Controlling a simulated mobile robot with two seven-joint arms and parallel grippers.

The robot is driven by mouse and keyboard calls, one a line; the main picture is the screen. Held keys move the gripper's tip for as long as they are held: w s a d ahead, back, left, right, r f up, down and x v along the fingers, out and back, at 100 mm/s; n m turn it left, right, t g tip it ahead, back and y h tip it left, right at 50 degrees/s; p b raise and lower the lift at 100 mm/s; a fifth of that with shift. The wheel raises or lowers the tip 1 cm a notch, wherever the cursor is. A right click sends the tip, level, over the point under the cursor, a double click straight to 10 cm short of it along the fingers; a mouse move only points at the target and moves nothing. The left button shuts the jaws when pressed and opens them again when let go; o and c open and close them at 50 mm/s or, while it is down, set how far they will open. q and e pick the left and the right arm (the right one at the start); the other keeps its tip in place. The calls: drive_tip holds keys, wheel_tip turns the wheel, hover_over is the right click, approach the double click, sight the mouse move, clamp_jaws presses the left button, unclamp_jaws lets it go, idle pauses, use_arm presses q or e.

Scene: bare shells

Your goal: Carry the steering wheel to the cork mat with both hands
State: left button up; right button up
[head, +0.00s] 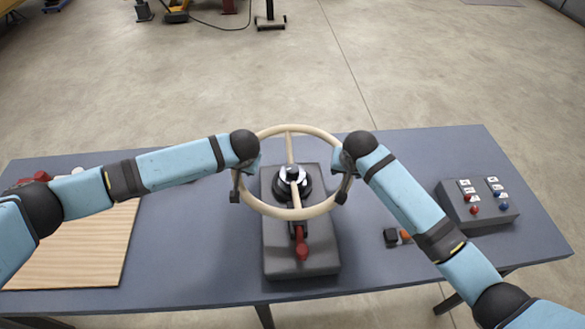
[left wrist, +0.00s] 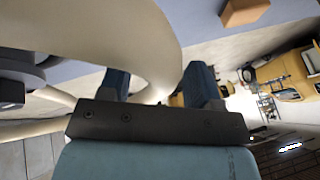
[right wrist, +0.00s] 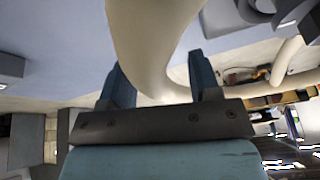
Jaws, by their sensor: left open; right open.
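The steering wheel (head: 290,213) has a cream rim and spokes and sits on the dark hub of a grey stand (head: 300,262) at the table's middle. The light-brown, wood-grained cork mat (head: 85,245) lies at the table's left, partly behind my left arm. My left gripper (head: 238,188) is open at the wheel's left side; the left wrist view shows the rim (left wrist: 155,45) between its fingers (left wrist: 158,88). My right gripper (head: 345,186) is open at the wheel's right side; the right wrist view shows the rim (right wrist: 145,40) between its fingers (right wrist: 160,85).
A red handle (head: 302,250) is on the stand's front. A grey control box (head: 480,203) with red and blue knobs is at the right. A small black-and-orange object (head: 393,237) lies near my right arm. Red and white items (head: 42,176) are behind the mat.

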use_arm(q)
clamp_jaws()
use_arm(e)
clamp_jaws()
use_arm(q)
drive_tip(key=shift+r, duration=0.1)
use_arm(e)
drive_tip(key=shift+w+d+r, duration=0.1)
drive_tip(key=shift+w, duration=0.05)
idle(0.8)
